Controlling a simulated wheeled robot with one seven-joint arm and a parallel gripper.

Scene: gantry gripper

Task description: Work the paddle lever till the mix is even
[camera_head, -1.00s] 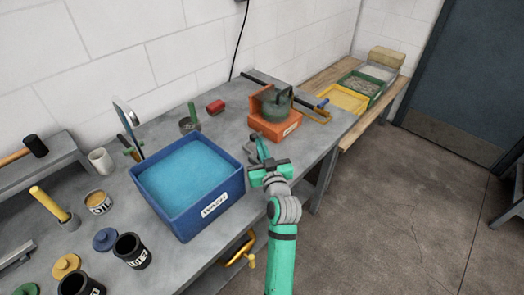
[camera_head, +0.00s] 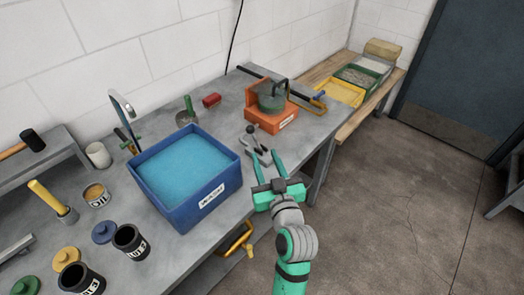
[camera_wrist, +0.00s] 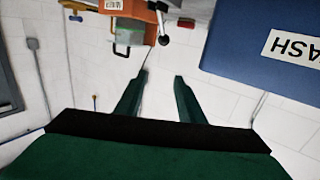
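An orange mixer (camera_head: 250,112) with a grey-green pot (camera_head: 271,98) and a dark bar over it stands at the back right of the bench. A small grey lever device (camera_head: 256,141) with a black knob sits in front of it; I cannot tell which part is the paddle lever. My gripper (camera_head: 268,164) is open and empty at the bench's front edge, with its fingertips close to the lever device. In the wrist view the open fingers (camera_wrist: 160,80) have nothing between them, and the orange mixer (camera_wrist: 148,9) shows upside down at the top. The mix inside the pot cannot be made out.
A blue wash tub (camera_head: 207,205) of water stands left of my gripper. Black jars (camera_head: 130,242) and lids lie at the left. A red cylinder (camera_head: 211,100) lies behind the tub. Yellow and green trays (camera_head: 340,92) stand on a wooden bench at the right. The right floor is clear.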

